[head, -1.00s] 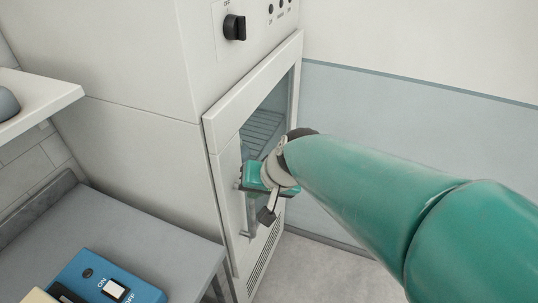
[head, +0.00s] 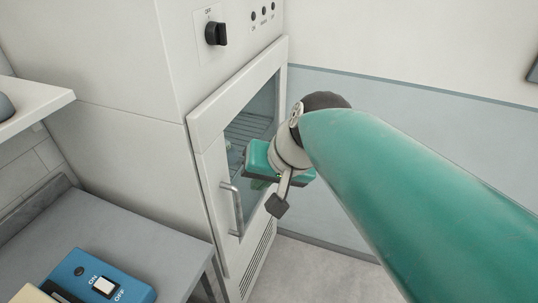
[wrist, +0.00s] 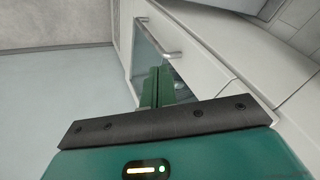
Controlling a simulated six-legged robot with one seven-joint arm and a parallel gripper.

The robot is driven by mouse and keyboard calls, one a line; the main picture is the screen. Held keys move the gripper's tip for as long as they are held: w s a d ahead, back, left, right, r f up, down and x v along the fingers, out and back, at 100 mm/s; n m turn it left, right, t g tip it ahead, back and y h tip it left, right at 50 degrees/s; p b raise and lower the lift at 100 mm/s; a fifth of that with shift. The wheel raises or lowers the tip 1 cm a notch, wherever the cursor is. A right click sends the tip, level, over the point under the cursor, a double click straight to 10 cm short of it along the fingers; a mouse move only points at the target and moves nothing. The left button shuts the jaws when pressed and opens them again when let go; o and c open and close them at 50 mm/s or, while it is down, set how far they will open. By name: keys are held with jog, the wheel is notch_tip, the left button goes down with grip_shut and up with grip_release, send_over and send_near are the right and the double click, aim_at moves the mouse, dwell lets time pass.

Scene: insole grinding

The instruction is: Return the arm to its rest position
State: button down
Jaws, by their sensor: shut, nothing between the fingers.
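My green arm reaches in from the right in the head view, with my gripper (head: 262,182) in front of the cabinet door (head: 212,160). The gripper's fingers are mostly hidden behind its body in the head view. In the wrist view my gripper (wrist: 168,82) shows its green fingers together, shut and empty. The metal door handle (head: 236,209) is left of and below the gripper and apart from it. The handle also shows in the wrist view (wrist: 158,36), beyond the fingertips.
The white cabinet (head: 115,130) has a black knob (head: 216,33). A grey table (head: 130,225) at the lower left bears a blue switch box (head: 98,283). A white shelf (head: 32,103) juts out at the left. Floor (head: 315,270) is clear right of the cabinet.

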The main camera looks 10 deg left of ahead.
jog(key=s+d+f+h, duration=0.1)
jog(key=s+d, duration=0.1)
jog(key=d, duration=0.5)
jog(key=s+d+f+m+t+h, duration=0.1)
jog(key=s+d+f+h, duration=0.1)
jog(key=d, duration=0.6)
jog(key=s+d+f+m+t+h, duration=0.1)
jog(key=s+d+h, duration=0.1)
jog(key=d, duration=0.6)
jog(key=shift+s+f, duration=0.4)
jog(key=shift+s, duration=0.2)
